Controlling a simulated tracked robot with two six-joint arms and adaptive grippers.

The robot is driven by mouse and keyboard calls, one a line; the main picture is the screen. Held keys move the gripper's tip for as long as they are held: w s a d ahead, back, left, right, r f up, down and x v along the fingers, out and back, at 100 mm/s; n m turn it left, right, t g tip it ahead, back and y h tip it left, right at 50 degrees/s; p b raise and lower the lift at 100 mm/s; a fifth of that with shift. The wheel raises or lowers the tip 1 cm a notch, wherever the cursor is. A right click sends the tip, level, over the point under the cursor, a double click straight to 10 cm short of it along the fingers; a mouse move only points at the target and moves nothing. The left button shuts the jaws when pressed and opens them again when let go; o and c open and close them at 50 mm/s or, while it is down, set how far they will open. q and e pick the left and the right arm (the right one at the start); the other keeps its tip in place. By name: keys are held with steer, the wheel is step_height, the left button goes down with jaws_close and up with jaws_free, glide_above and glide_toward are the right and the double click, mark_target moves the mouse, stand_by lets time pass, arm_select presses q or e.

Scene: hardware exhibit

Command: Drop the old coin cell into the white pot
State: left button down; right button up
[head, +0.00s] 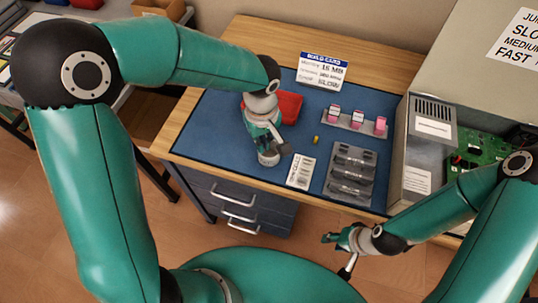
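My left gripper (273,143) points down over the left part of the blue mat, near its front edge. Its fingers are small and partly overlapped, so I cannot tell whether they are open or what is between them. A pale round thing (268,159), perhaps the white pot, shows right below it, mostly hidden. I cannot make out the old coin cell. A white card (301,172), apparently reading "coin cells", lies just right of the gripper. My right gripper (337,256) is open and empty, in front of the bench edge.
The blue mat (228,122) covers the wooden bench. A red tray (289,106) is behind my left gripper. A tiny yellow piece (316,139), a rack of pink-topped pieces (357,119) and a grey tray (349,174) stand to the right. An open case with a green board (478,148) is far right.

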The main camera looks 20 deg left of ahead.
arm_select(q)
steer(key=shift+f, duration=0.35)
steer(key=c, duration=1.2)
jaws_free()
steer(key=shift+c, duration=0.2)
steer(key=shift+r, duration=0.15)
step_height(320, 180, up, 12)
steer(key=shift+f, duration=0.2)
